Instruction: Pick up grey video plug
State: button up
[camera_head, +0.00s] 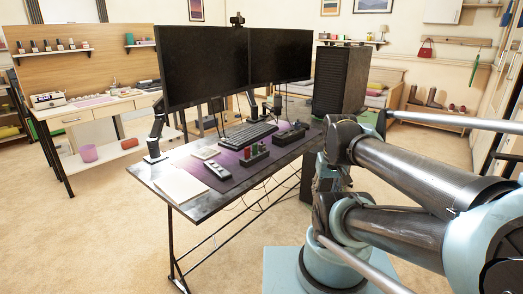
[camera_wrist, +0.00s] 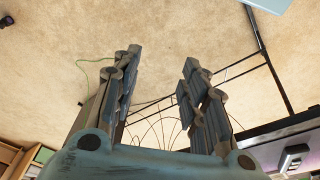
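In the head view, a black holder with small dark and grey pieces (camera_head: 291,133) stands on the desk, right of the keyboard. Another holder with red and green pieces (camera_head: 254,154) stands nearer. I cannot tell which small piece is the grey video plug. My gripper (camera_wrist: 162,58) is open in the wrist view, its fingers wide apart with only floor and thin dark rods visible between and beyond them. It holds nothing. The desk edge is at the lower right of that view, to the side of the fingers. The gripper cannot be made out in the head view.
Two monitors (camera_head: 206,62) rise at the back of the desk (camera_head: 150,177), with a keyboard (camera_head: 248,134) before them. A black computer tower (camera_head: 340,80) stands at its right end. A grey remote (camera_head: 217,170) lies on the purple mat (camera_head: 226,183). A green cable (camera_wrist: 85,66) lies on the floor.

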jog(key=w+a+r+m, duration=0.2)
jog(key=w+r, duration=0.4)
jog(key=r, duration=0.1)
notch_tip(320, 180, up, 12)
jog(key=m+g, duration=0.2)
jog(key=m, duration=0.4)
send_over(262, 149)
jog(key=w, duration=0.3)
jog(key=f, duration=1)
jog(key=shift+d+f, duration=0.25)
jog(key=shift+s+d+f, duration=0.1)
jog(key=shift+d+f, duration=0.05)
jog(key=shift+f, duration=1.35)
jog(key=shift+d+f, duration=0.1)
jog(key=shift+f, duration=1.35)
grip_shut()
